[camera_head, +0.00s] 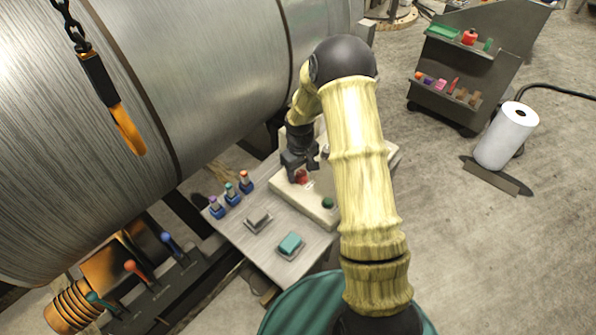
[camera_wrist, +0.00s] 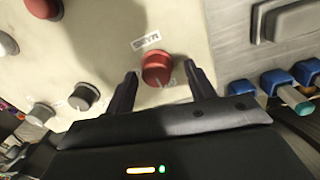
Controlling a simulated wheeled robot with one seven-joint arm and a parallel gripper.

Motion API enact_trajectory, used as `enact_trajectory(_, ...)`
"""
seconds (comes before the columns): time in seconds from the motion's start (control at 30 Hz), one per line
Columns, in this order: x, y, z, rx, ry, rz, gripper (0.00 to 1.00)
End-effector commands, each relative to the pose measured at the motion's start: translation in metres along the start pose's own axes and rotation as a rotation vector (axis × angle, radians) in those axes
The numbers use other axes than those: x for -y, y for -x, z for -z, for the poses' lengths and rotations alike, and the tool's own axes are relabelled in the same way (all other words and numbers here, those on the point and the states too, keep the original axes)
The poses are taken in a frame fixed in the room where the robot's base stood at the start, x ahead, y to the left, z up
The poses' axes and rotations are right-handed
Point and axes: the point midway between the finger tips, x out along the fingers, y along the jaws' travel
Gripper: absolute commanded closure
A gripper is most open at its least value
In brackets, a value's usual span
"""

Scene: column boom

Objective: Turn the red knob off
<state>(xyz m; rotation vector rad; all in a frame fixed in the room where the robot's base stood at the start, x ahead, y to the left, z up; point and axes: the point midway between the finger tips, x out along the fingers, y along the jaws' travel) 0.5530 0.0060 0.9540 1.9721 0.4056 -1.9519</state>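The red knob (camera_wrist: 157,67) sits on a cream control panel (camera_wrist: 185,22), beside a small white label (camera_wrist: 146,40). In the head view the red knob (camera_head: 301,176) shows just below my gripper (camera_head: 299,166). In the wrist view my gripper (camera_wrist: 160,88) is open, with one finger on each side of the knob. Gaps show between the knob and both fingers, and nothing is held. A pale pointer mark shows on the knob's near edge. My arm covers part of the panel in the head view.
The panel also has a black knob (camera_wrist: 84,96), a grey knob (camera_wrist: 40,114) and other red controls (camera_wrist: 8,17). Blue-based switches (camera_head: 231,193) and a teal button (camera_head: 290,244) stand on the table. A large metal cylinder (camera_head: 215,75) lies close on the left.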

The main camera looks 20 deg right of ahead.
Motion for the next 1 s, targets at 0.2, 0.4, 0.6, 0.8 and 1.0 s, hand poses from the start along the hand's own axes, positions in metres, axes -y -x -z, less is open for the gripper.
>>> enact_trajectory(0.2, -0.002, 0.001, -0.001, 0.0, -0.003, -0.001, 0.45)
enact_trajectory(0.4, -0.002, 0.016, 0.0, -0.002, -0.004, -0.003, 0.45)
enact_trajectory(0.6, -0.002, 0.05, 0.0, -0.004, -0.003, -0.004, 0.45)
enact_trajectory(0.8, -0.001, 0.089, 0.0, -0.005, -0.002, -0.005, 0.45)
enact_trajectory(1.0, 0.0, 0.129, 0.0, -0.005, -0.003, -0.005, 0.45)
